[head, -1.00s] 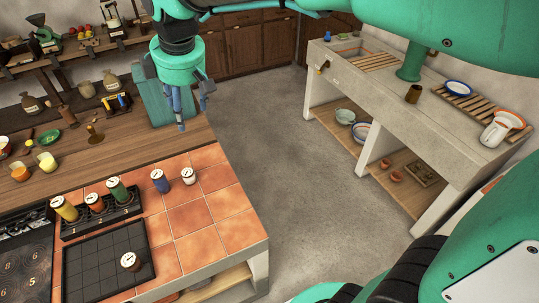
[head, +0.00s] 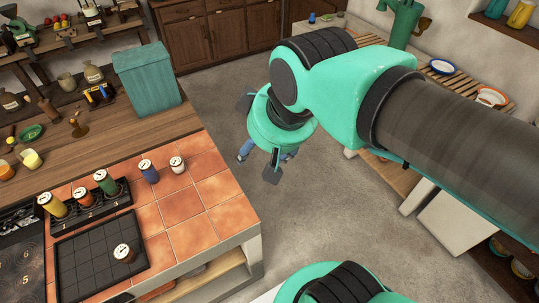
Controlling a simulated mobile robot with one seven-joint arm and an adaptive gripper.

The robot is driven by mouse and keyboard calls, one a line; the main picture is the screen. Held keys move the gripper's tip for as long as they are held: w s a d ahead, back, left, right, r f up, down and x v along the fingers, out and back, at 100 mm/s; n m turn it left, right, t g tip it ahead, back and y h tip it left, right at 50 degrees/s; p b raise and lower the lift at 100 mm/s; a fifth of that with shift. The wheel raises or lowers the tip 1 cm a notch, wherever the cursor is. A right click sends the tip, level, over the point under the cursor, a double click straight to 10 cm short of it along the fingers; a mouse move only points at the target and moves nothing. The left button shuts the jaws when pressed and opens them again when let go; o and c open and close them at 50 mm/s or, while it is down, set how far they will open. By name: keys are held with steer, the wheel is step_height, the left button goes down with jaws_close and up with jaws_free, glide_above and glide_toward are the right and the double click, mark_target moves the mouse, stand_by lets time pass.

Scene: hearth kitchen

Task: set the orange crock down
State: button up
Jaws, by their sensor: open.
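The orange crock (head: 81,197), with a pale lid, stands upright in the middle of a dark numbered rack (head: 92,217). It is between the yellow crock (head: 54,207) and the green crock (head: 106,184). My gripper (head: 265,160) is open with nothing visible in it. It hangs to the right of the counter, in front of the bare floor in the picture, well apart from the orange crock. The crock's base is hidden by the rack.
A blue crock (head: 149,173) and a white crock (head: 177,165) stand on the orange tiles (head: 185,208). A brown crock (head: 124,254) stands on the black gridded tray (head: 85,260). A teal box (head: 147,78) stands on the wooden counter behind. Tiles right of the tray are clear.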

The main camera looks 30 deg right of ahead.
steer(key=shift+s+d+f+m, duration=0.2)
steer(key=shift+s+f+m, duration=0.2)
steer(key=shift+s, duration=0.2)
steer(key=shift+s+d+f+m, duration=0.2)
steer(key=shift+s+f+m, duration=0.15)
steer(key=shift+s, duration=0.25)
stand_by(0.7)
